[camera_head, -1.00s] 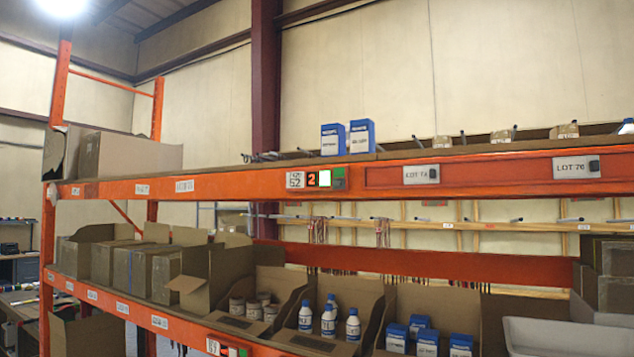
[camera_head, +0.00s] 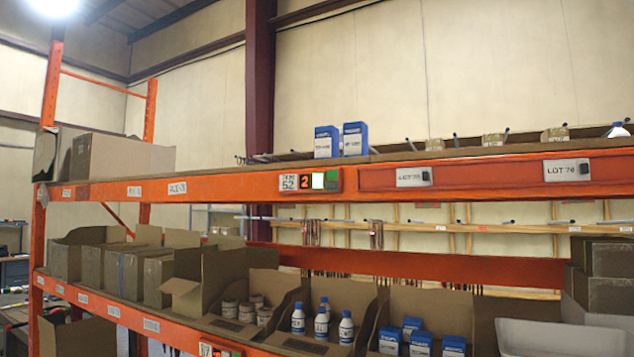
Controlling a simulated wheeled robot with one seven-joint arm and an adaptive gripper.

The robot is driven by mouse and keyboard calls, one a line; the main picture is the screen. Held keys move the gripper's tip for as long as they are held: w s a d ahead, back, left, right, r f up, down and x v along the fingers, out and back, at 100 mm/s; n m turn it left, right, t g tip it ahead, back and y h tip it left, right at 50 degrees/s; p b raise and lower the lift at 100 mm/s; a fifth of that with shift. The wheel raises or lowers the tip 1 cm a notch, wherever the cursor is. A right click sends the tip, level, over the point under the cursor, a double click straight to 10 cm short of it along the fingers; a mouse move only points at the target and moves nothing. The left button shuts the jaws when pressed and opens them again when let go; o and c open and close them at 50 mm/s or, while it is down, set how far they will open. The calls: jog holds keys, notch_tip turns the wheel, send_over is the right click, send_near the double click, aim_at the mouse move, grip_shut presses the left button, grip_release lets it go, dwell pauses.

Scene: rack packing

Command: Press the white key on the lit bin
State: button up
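A pick-light module (camera_head: 319,181) is fixed to the front of the upper orange beam (camera_head: 220,189). Two blue-and-white boxes (camera_head: 340,141) stand on the shelf above the module. Another module (camera_head: 220,349) on the lower beam is cut off by the bottom edge, and its state is unclear. My gripper is not in view.
Open cardboard bins on the lower shelf hold jars (camera_head: 247,307), white bottles with blue caps (camera_head: 321,322) and blue boxes (camera_head: 412,336). A white tray (camera_head: 560,338) is at lower right. LOT tags (camera_head: 569,169) hang on the upper beam. Nothing blocks the lit module.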

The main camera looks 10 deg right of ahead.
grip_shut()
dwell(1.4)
